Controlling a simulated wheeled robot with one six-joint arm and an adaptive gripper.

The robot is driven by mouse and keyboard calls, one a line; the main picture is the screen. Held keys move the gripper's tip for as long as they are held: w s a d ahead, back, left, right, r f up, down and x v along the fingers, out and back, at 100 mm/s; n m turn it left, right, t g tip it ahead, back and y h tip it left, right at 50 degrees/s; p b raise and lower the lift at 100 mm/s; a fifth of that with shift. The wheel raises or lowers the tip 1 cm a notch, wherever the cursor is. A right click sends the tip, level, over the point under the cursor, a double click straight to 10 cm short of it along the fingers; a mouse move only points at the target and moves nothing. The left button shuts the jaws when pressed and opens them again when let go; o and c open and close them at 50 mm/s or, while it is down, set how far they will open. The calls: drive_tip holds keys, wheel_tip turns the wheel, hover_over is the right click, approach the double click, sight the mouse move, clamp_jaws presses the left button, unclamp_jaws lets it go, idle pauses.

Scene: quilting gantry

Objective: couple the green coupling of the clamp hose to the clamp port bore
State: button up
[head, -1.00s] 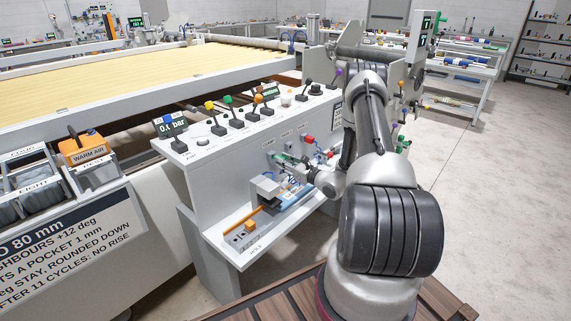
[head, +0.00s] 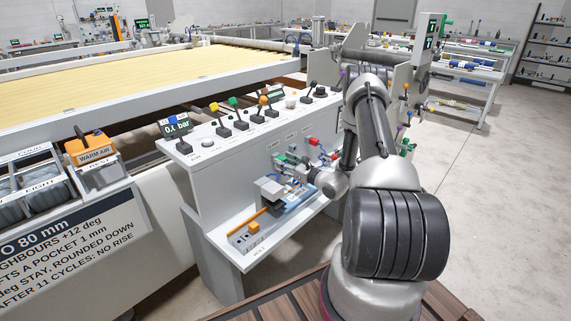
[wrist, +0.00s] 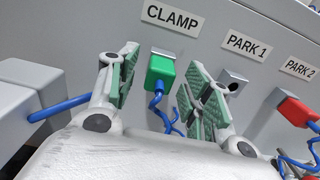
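The green coupling (wrist: 160,74) sits against the grey clamp port (wrist: 164,51) under the CLAMP label in the wrist view. A blue coiled clamp hose (wrist: 157,107) hangs from its lower end. The coupling covers the bore, so I cannot tell how deeply it is seated. My gripper (wrist: 166,84) is open, with one green-padded finger on each side of the coupling and a visible gap to both. In the head view my gripper (head: 287,163) is at the console's front face, where the coupling is too small to make out clearly.
The Park 1 port (wrist: 233,84) shows an empty bore. A red coupling (wrist: 295,110) sits at Park 2 on the right. Below my gripper, a shelf (head: 243,257) holds a blue-grey fixture and orange pieces. Levers (head: 234,112) line the console top.

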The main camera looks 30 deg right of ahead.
drive_tip(key=v, duration=1.2)
idle(0.5)
